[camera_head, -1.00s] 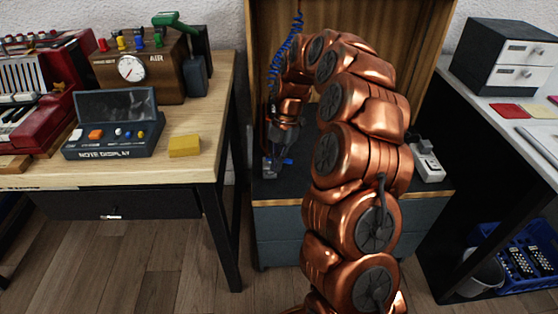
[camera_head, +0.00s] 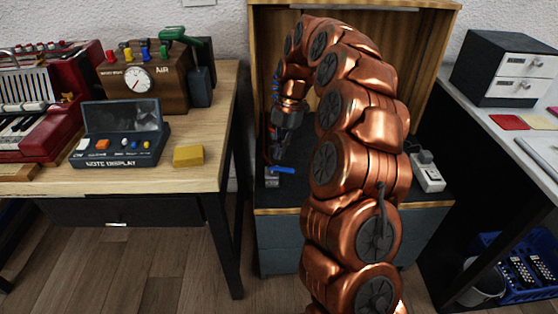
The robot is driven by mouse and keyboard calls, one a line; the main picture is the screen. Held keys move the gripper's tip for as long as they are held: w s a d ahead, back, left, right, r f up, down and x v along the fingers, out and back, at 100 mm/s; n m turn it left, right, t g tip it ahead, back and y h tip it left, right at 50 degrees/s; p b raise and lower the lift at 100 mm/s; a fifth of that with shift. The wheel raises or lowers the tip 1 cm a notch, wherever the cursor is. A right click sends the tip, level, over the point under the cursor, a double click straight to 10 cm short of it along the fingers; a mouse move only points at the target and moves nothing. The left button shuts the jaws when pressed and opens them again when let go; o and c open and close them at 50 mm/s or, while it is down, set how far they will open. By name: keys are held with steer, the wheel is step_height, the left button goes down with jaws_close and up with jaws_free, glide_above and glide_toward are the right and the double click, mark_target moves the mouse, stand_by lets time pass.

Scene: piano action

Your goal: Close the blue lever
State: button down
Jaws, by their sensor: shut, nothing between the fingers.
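The blue lever (camera_head: 283,170) sits on a small grey metal fitting (camera_head: 271,180) on the dark floor of the wooden cabinet, left of my copper arm. The lever points to the right, roughly level. My gripper (camera_head: 274,152) hangs just above the fitting and the lever, fingers pointing down. It is shut and holds nothing. Its fingertips are small and dark here, and I cannot tell whether they touch the lever.
The cabinet's back wall (camera_head: 418,60) stands behind my arm. A wooden table (camera_head: 205,120) is on the left, with a note display box (camera_head: 115,145), a yellow block (camera_head: 188,156) and a gauge box. A white power strip (camera_head: 428,175) lies right of my arm.

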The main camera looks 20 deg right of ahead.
steer(key=shift+v, duration=0.9)
steer(key=shift+w+a, duration=0.1)
steer(key=s+a+r+m+h+p, duration=0.1)
steer(key=s+a+r+m+p, duration=0.5)
steer(key=r, duration=0.4)
steer(key=s+a+r+m+p, duration=0.3)
steer(key=s+a+r+p, duration=0.1)
steer(key=s+r+p, duration=0.55)
steer(key=s+r+m+h+p, duration=0.1)
steer(key=s+r+m+p, duration=0.3)
steer(key=s+m+p, duration=0.3)
steer(key=s+r+m+h+p, duration=0.1)
steer(key=s+r+m+p, duration=0.4)
steer(key=s, duration=0.9)
steer(key=m+p, duration=0.1)
steer(key=m, duration=0.2)
steer(key=shift+r+p, duration=0.35)
steer(key=shift+m, duration=0.3)
